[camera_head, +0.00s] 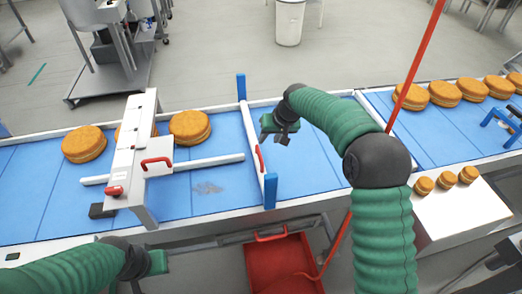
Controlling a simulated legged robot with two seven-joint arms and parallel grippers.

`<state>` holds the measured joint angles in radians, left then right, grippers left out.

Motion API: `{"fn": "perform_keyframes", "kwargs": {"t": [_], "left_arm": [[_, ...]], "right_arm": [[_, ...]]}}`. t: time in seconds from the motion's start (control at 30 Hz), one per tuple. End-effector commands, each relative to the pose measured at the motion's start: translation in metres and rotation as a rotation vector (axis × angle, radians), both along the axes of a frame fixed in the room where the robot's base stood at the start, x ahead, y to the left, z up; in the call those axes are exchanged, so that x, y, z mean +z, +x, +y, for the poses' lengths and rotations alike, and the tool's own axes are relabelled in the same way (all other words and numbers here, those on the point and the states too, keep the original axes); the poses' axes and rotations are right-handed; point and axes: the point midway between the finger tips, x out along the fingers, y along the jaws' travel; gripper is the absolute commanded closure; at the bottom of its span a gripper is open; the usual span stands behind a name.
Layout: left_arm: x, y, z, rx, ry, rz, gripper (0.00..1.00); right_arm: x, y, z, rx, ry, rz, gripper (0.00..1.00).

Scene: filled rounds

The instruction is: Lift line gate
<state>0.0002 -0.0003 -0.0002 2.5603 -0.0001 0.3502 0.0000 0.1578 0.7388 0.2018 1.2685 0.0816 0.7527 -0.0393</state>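The line gate appears to be the white bar (250,138) lying across the blue conveyor between two blue posts, with a red handle (260,158) on it. The bar sits low over the belt. My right gripper (275,132) is just right of the bar, above the belt; its fingers look apart with nothing between them, and it is not on the handle. My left gripper (150,264) is at the lower left, in front of the conveyor's near edge and away from the bar; its fingers are hard to make out.
A white housing (130,165) with a red handle and red knob spans the belt at left. Filled rounds (84,144) lie near it; several more (444,93) lie at right. Small rounds sit on a white surface (455,215). A red bin (282,262) stands below; a red pole (415,65) rises at right.

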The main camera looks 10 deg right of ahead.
Motion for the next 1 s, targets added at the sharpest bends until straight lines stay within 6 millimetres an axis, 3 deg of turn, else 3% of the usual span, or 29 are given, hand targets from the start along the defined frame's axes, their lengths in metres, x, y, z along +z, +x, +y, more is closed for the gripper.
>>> {"fn": "perform_keyframes", "kwargs": {"t": [0.3, 0.5, 0.87, 1.0], "left_arm": [[0.024, 0.0, 0.0, 0.0, 0.0, 0.0, 1.0], [0.031, 0.0, 0.0, -0.001, 0.0, 0.0, 1.0], [0.032, 0.0, 0.0, 0.0, 0.0, 0.0, 1.0], [0.032, 0.0, 0.0, 0.0, 0.0, 0.0, 1.0]], "right_arm": [[-0.076, 0.033, 0.01, -0.001, 0.004, 0.004, 0.64], [-0.109, 0.047, 0.017, -0.001, 0.003, -0.001, 0.64], [-0.12, 0.051, 0.02, -0.001, 0.001, -0.001, 0.64], [-0.12, 0.051, 0.019, -0.002, 0.002, -0.001, 0.81]]}}
